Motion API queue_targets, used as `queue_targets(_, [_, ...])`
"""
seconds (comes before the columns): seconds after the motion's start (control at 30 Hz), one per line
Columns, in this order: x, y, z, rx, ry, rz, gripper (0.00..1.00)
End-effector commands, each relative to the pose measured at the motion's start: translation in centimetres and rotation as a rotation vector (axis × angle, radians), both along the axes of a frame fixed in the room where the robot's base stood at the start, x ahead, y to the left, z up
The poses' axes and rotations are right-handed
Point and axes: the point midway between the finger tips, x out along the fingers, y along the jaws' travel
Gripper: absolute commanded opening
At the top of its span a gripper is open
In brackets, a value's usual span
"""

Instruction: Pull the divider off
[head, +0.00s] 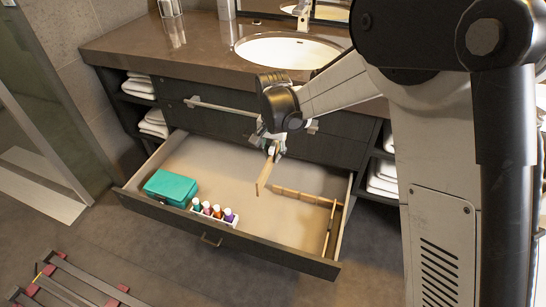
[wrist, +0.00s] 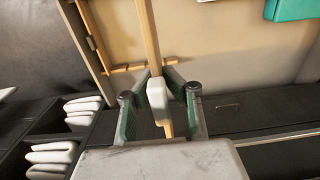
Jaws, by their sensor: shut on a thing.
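My gripper (head: 272,150) is above the open drawer (head: 215,150), shut on a light wooden divider (head: 265,174). The divider hangs down from the fingers at a slant in the head view. In the wrist view, the divider (wrist: 148,38) runs up the picture from between the fingers (wrist: 160,100). Its lower end looks clear of the drawer floor, but I cannot tell for sure. Two other wooden strips lie at the drawer's right side: one crosswise (head: 300,195) and one along the side (head: 330,228).
A teal box (head: 171,187) and a white tray with several small bottles (head: 217,212) sit at the drawer's front left. The countertop (head: 140,47) with a sink (head: 288,51) overhangs behind. Towels (head: 383,172) fill the side shelves. The drawer's middle floor is clear.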

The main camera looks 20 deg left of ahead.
Motion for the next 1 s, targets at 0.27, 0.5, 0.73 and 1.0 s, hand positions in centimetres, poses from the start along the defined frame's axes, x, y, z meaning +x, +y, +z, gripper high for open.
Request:
queue_targets(0.27, [0.0, 0.0, 2.1, 0.000, 0.000, 0.000, 0.00])
queue_targets(0.5, [0.0, 0.0, 3.7, 0.000, 0.000, 0.000, 0.00])
queue_targets(0.73, [0.0, 0.0, 5.1, 0.000, 0.000, 0.000, 0.00])
queue_targets(1.0, [0.0, 0.0, 5.2, 0.000, 0.000, 0.000, 0.00])
